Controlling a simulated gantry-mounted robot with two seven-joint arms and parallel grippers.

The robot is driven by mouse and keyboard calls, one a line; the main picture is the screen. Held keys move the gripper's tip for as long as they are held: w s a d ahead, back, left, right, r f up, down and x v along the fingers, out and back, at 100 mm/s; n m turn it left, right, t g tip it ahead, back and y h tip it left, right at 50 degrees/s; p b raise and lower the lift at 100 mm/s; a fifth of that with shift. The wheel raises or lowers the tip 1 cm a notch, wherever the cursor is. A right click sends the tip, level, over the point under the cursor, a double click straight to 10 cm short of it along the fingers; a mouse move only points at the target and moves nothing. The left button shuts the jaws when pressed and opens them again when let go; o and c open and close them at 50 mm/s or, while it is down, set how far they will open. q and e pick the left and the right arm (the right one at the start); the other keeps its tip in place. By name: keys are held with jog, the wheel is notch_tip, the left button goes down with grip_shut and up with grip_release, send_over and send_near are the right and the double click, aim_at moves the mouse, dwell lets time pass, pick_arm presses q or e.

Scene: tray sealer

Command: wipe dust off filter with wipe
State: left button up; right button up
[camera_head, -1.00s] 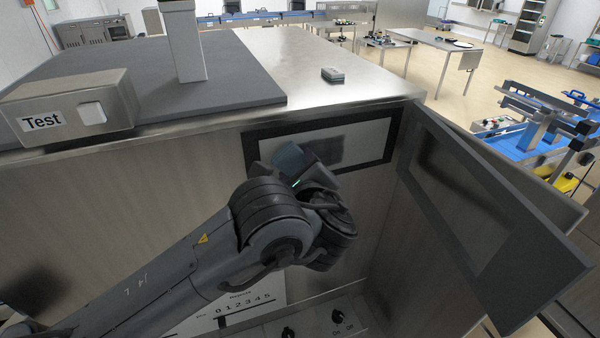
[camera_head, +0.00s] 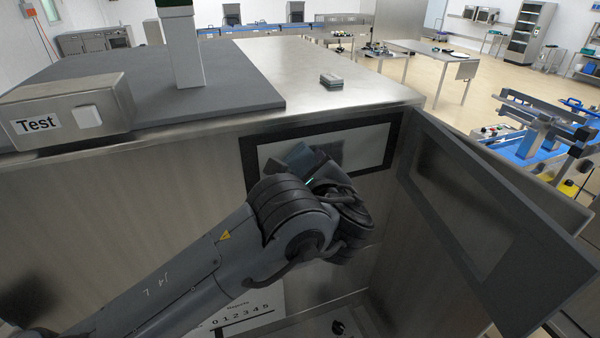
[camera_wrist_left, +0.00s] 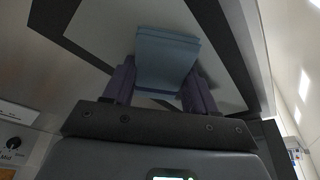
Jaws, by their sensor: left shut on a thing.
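The filter (camera_head: 368,148) is a pale panel in a dark rectangular frame on the front wall of the steel machine. My right gripper is not in view.
A dark-framed door (camera_head: 480,215) stands open to the right of the filter. A small grey-green block (camera_head: 331,80) lies on the machine's steel top. A "Test" box (camera_head: 65,115) stands at the left. Knobs and a number scale (camera_head: 245,311) are below.

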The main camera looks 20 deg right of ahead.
aim_at(342, 155)
pick_arm(q)
jog(key=shift+d, duration=3.95)
jog(key=shift+d+f+b, duration=0.1)
jog(key=shift+d+b, duration=0.1)
jog(key=shift+b, duration=0.15)
jog(key=shift+a+b, duration=0.45)
jog(key=shift+a, duration=0.25)
jog(key=shift+w+a+b, duration=0.2)
jog(key=shift+a+b, duration=0.8)
jog(key=shift+a, duration=2.55)
jog(key=a, duration=0.2)
jog(key=shift+s+a+r, duration=0.15)
jog(key=shift+a+r, duration=0.1)
jog(key=shift+a, duration=0.1)
jog(key=shift+d+p, duration=0.6)
jog(key=shift+d, duration=4.9)
jog(key=shift+f, duration=0.15)
jog(key=shift+a, duration=0.1)
